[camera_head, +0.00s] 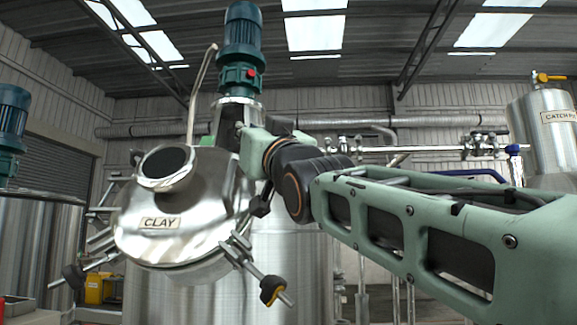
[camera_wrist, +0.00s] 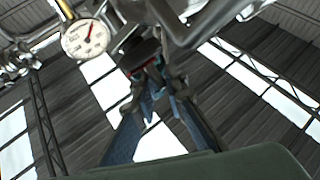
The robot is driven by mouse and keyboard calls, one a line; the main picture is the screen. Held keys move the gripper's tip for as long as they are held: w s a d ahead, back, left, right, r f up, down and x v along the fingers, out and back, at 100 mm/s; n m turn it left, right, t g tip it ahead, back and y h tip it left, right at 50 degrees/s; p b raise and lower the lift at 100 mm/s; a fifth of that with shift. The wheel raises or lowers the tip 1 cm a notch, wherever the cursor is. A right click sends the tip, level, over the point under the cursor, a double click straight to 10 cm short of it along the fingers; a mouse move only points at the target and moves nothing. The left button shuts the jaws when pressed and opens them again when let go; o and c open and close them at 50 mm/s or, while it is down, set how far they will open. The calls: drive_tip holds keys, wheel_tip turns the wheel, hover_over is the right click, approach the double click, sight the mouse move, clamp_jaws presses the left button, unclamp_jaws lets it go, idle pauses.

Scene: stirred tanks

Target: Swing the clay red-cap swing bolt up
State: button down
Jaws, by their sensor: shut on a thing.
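The steel tank lid marked CLAY (camera_head: 160,222) is in the middle left of the head view, with swing bolts around its rim. In the wrist view, my gripper (camera_wrist: 155,82) points up from below with its two fingers drawn together at the tips. They are shut on a dark knob with a bit of red, the red-cap swing bolt (camera_wrist: 138,55). The bolt's shank is hard to make out. In the head view my arm's wrist is in front of the lid's right side, and I cannot make out the fingertips or the red cap.
A swing bolt with a yellow-marked black knob (camera_head: 272,290) hangs out at the lid's lower right. Another dark-knobbed bolt (camera_head: 73,275) juts out at the lower left. A green motor (camera_head: 240,45) stands above the lid. A round gauge (camera_wrist: 86,38) is near my fingers.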

drive_tip(key=c, duration=2.1)
unclamp_jaws()
drive_tip(key=shift+w+a+f, duration=0.15)
drive_tip(key=shift+a+f, duration=0.2)
drive_tip(key=shift+f, duration=0.15)
drive_tip(key=shift+w+d, duration=0.1)
drive_tip(key=shift+f, duration=0.1)
drive_tip(key=shift+s+d+f+h, duration=0.15)
drive_tip(key=shift+s+d+h, duration=0.05)
drive_tip(key=shift+h, duration=0.1)
drive_tip(key=v, duration=1.1)
drive_tip(key=shift+s+d+r, duration=0.15)
drive_tip(key=shift+s+r, duration=0.15)
drive_tip(key=shift+s, duration=0.1)
